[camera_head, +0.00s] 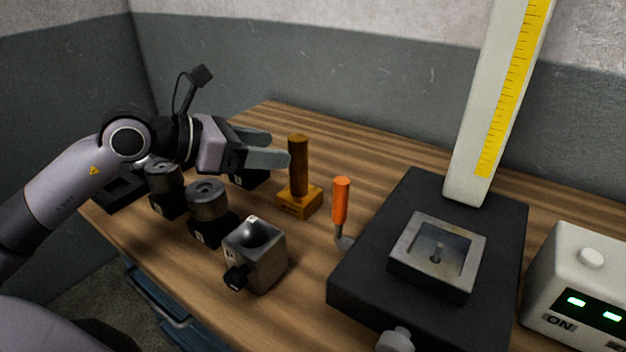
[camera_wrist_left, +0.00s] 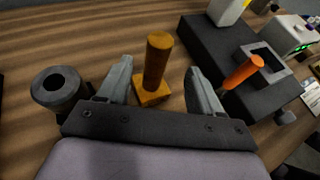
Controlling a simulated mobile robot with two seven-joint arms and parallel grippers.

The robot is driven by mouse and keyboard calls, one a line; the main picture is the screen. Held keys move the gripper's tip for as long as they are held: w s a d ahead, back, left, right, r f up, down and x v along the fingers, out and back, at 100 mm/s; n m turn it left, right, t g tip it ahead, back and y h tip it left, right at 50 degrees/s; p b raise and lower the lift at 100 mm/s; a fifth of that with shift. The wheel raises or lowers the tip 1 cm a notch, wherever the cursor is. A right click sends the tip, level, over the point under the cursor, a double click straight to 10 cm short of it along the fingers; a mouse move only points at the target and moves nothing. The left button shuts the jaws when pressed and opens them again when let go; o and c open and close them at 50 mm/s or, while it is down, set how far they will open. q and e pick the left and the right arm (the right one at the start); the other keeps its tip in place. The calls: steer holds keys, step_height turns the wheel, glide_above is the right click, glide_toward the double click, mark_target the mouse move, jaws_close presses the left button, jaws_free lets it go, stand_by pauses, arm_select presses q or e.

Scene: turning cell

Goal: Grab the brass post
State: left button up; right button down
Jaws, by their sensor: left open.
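The brass post (camera_head: 298,166) is a brown-gold cylinder standing upright on a square yellow-brown base (camera_head: 299,204) on the wooden bench. My left gripper (camera_head: 279,148) comes in from the left, its two fingers pointing at the post, with the fingertips close to its upper part. In the left wrist view the post (camera_wrist_left: 157,62) stands upright beyond and between the two open fingers (camera_wrist_left: 160,80), which hold nothing. Whether a finger touches the post I cannot tell. My right gripper is not in view.
An orange-handled tool (camera_head: 341,202) stands just right of the post. Grey cylinders on black blocks (camera_head: 207,200) and a metal block with a round hollow (camera_head: 255,255) are at front left. A dark gauge base (camera_head: 350,285) with a tall scale column (camera_head: 500,100) fills the right.

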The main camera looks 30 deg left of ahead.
mark_target(298, 150)
arm_select(q)
steer(key=p+x, duration=0.2)
steer(key=x, duration=0.4)
steer(key=shift+a, duration=0.15)
steer(key=shift+w+d+f, duration=0.25)
steer(key=shift+w+f, duration=0.05)
steer(key=shift+w, duration=0.15)
jaws_close()
stand_by(1.0)
steer(key=shift+r, duration=0.3)
